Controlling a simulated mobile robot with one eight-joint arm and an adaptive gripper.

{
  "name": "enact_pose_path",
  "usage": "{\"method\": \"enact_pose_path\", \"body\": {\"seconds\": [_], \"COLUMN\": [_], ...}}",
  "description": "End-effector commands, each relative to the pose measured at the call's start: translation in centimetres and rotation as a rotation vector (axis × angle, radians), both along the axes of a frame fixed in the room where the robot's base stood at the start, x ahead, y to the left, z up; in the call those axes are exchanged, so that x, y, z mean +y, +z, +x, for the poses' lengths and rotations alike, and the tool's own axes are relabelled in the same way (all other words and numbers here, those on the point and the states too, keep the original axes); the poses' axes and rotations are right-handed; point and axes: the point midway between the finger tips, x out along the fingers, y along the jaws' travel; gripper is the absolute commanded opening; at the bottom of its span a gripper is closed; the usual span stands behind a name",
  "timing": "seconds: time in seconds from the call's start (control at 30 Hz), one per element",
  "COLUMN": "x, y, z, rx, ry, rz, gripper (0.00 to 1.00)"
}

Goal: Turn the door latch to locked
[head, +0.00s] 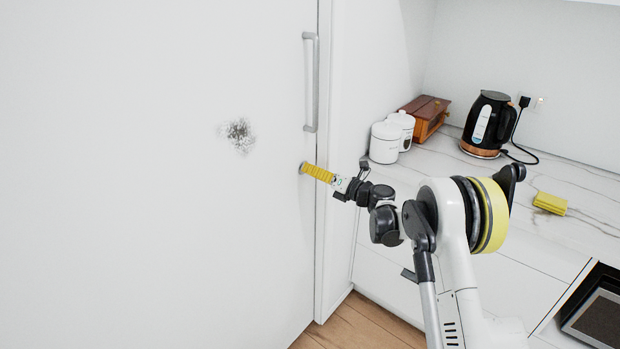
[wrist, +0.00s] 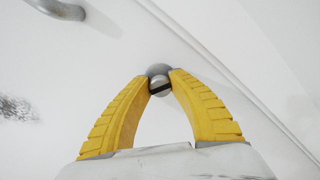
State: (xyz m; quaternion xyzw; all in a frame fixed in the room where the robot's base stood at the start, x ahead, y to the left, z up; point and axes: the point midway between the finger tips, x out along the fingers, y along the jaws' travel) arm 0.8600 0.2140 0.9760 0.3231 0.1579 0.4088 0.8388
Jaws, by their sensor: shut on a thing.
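The door latch is a small round silver knob on the white door (head: 160,200), below the door's handle. In the wrist view the latch (wrist: 159,86) shows a dark slot or band across its face. My gripper (head: 304,168) reaches the latch from the right in the head view. Its yellow fingers (wrist: 160,85) are shut on the latch, one tip on each side. The fingers hide part of the latch's sides. In the head view the latch is mostly hidden behind the fingertips.
A grey vertical bar handle (head: 311,82) is on the door above the latch. A dark smudge (head: 239,135) marks the door. On the marble counter at right stand white canisters (head: 386,142), a wooden box (head: 430,117), a black kettle (head: 487,124) and a yellow sponge (head: 550,203).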

Motion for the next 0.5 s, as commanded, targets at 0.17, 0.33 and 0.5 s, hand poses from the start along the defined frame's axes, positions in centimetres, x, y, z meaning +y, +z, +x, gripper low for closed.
{"method": "enact_pose_path", "body": {"seconds": [0.17, 0.33, 0.5], "x": [0.05, 0.03, 0.00], "y": [0.02, 0.02, 0.02], "z": [0.13, 0.16, 0.21], "rx": [0.132, 0.259, 0.386], "ry": [0.001, 0.001, 0.000], "rz": [0.105, 0.205, 0.304], "gripper": [0.00, 0.00, 0.00]}}
